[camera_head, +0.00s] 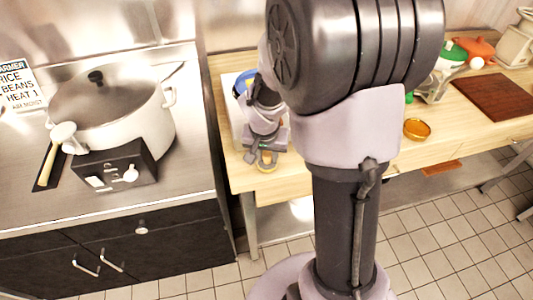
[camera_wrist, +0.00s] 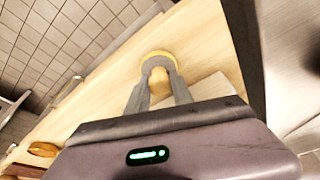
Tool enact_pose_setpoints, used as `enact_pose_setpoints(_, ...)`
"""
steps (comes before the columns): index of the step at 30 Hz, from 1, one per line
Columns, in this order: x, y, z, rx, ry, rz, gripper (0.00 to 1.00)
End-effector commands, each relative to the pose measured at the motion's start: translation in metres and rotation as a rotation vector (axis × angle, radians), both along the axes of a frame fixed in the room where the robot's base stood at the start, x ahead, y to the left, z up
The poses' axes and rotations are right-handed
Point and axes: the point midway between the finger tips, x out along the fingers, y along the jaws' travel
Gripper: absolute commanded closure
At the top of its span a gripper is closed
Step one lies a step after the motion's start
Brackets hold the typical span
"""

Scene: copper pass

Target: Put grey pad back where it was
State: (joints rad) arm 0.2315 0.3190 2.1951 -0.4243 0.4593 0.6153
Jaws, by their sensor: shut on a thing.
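My gripper (camera_head: 264,158) is low over the front left of the wooden counter (camera_head: 285,180), near its front edge. In the wrist view, its grey fingers (camera_wrist: 160,75) are shut on a small round yellow-and-grey thing (camera_wrist: 158,55). The yellow shows as a rim around a greyer middle. This may be the grey pad, but I cannot tell for sure. Its yellow edge also shows under the gripper in the head view (camera_head: 267,167). I cannot tell whether it touches the counter. No other grey pad is plain to see, and my arm hides the counter's middle.
A white tray or board (camera_head: 231,88) lies behind the gripper, with a blue round thing (camera_head: 243,82) by it. An orange dish (camera_head: 417,129) stands right of my arm. A brown board (camera_head: 497,95) lies farther right. A large pot (camera_head: 120,115) stands on the left steel counter.

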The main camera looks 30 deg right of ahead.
Motion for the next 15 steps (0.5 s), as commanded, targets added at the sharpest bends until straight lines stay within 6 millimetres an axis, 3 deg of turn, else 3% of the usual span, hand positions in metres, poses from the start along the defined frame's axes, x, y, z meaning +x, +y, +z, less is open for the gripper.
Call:
enact_pose_setpoints(2,-0.0001,0.0001,-0.0038,0.000,0.000,0.000,1.00)
enact_pose_setpoints(3,-0.0001,0.0001,-0.0040,0.000,0.000,0.000,0.70)
enact_pose_setpoints(6,-0.0002,0.0001,-0.0029,0.001,0.001,0.000,0.51)
enact_pose_setpoints(15,-0.0004,0.0001,-0.0002,0.001,0.001,0.000,0.51)
